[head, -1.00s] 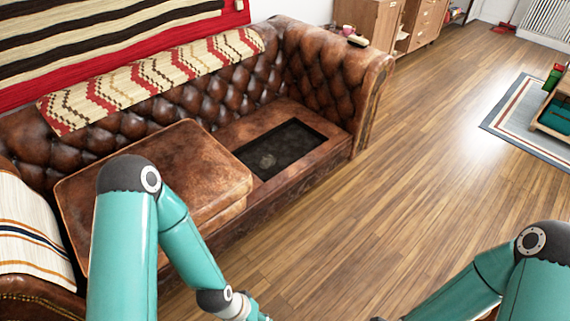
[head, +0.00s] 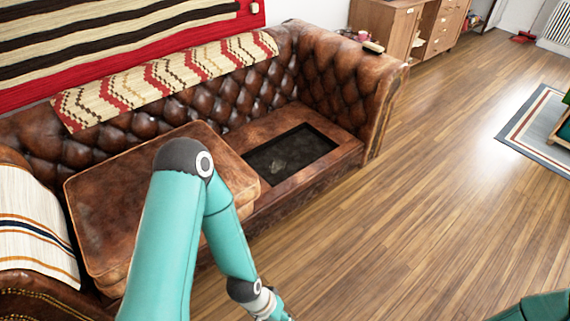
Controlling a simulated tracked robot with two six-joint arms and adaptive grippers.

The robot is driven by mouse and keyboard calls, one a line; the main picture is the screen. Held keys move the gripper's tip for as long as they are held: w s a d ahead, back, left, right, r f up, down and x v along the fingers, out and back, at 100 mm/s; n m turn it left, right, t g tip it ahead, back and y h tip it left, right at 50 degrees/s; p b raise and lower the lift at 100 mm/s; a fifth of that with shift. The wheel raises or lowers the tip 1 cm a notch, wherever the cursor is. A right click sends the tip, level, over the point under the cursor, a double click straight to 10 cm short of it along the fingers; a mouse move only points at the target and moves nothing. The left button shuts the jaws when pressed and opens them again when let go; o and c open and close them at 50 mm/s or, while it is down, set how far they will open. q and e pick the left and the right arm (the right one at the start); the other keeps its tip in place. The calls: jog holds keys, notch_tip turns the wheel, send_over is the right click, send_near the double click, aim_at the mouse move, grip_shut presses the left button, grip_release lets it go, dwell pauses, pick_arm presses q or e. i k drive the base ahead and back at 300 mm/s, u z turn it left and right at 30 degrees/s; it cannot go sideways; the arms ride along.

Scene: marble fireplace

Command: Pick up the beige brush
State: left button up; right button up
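A small beige object, which looks like the beige brush (head: 373,46), lies on top of the sofa's far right arm. It is small in the head view, so its details are hard to tell. My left arm comes up from the bottom edge in front of the sofa, and its wrist reaches the bottom edge. My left gripper's fingers are below the frame. Only a piece of my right arm shows in the bottom right corner, and its gripper is out of view. Both arms are well short of the brush.
The brown leather sofa (head: 345,160) has one seat cushion (head: 110,205) tilted over the seat, beside a dark open recess (head: 290,150). A wooden cabinet (head: 385,22) stands behind its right arm. The wood floor (head: 400,210) is clear up to the rug (head: 510,135).

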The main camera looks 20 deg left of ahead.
aim_at(368, 46)
jog(key=i, duration=0.9)
jog(key=u, duration=0.05)
